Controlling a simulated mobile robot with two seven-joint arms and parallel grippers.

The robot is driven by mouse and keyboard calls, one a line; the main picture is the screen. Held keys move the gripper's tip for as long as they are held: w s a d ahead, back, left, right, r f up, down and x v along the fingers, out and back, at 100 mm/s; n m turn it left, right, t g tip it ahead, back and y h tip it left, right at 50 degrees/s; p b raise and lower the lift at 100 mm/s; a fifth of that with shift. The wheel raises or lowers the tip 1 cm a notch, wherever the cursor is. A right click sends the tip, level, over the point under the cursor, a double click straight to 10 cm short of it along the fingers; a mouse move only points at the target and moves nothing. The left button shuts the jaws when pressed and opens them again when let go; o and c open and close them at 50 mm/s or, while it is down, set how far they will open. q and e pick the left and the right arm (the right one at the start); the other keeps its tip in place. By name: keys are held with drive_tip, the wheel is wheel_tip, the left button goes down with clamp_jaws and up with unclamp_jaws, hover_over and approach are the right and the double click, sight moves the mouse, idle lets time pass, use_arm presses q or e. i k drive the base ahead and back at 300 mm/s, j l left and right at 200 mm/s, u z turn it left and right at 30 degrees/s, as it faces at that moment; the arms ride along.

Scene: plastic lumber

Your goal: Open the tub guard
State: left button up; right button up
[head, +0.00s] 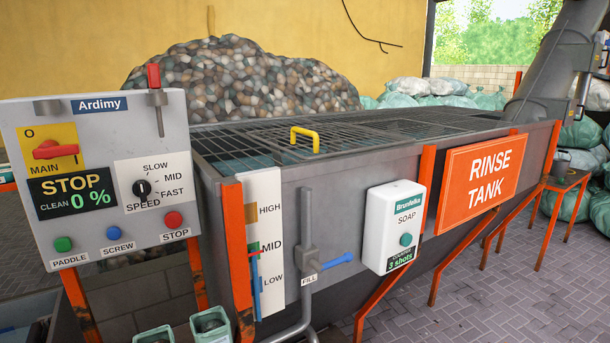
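The tub guard (237,142) is a dark wire grid lying flat over the top of the grey rinse tank (335,180). A yellow handle (304,131) stands up from the guard near the tank's front edge. Bluish water shows through the grid. More grid panels continue to the right along the tank top. Neither of my grippers is in view.
A control panel (103,130) with switch and buttons stands at the left. A soap dispenser (398,226), a fill valve with blue lever (336,259) and a rinse tank sign (481,180) are on the tank front. Paved floor (450,315) is open at lower right.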

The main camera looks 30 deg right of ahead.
sight(300, 130)
drive_tip(key=i+l, duration=0.1)
drive_tip(key=l, duration=0.3)
drive_tip(key=i+l, duration=0.1)
drive_tip(key=l, duration=0.3)
drive_tip(key=i+l, duration=0.1)
drive_tip(key=l, duration=0.3)
drive_tip(key=i+l, duration=0.15)
drive_tip(key=l, duration=0.25)
